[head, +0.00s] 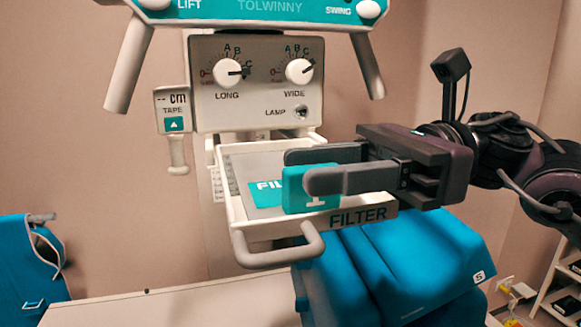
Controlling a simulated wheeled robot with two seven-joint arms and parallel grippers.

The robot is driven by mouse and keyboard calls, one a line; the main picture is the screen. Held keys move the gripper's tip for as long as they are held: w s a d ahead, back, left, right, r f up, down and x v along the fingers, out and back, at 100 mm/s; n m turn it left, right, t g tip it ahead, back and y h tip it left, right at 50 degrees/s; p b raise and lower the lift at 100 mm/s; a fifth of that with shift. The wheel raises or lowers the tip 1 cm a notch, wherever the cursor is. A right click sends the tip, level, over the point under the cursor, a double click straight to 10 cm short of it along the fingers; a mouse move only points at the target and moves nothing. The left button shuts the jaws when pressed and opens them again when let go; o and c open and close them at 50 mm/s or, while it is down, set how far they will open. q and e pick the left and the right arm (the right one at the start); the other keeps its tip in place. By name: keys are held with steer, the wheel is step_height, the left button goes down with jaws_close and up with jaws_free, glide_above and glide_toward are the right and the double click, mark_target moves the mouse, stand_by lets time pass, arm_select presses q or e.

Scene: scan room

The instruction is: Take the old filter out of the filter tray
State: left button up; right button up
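The filter tray (237,213) is a cream, open drawer pulled out below the control panel, with a looped front handle (280,254) and the word FILTER on its side. The old filter lies in it as a flat grey plate with a teal label (264,194); a teal block (294,192) stands up at its right end. My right gripper (300,172) reaches in from the right, one finger on the near face of the block and one on its far side. It looks shut on the block, though the far contact is hidden. My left gripper is not in view.
The panel with LONG and WIDE knobs (257,83) is close above the tray. Two grey bars (129,67) hang at the sides. A blue-covered seat or couch (400,262) lies below right, a pale table (175,308) below left. A shelf (560,295) stands at far right.

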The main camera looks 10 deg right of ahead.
steer(key=shift+d, duration=0.2)
steer(key=shift+c, duration=1.3)
steer(key=shift+a, duration=0.1)
jaws_close()
steer(key=shift+s+r, duration=0.1)
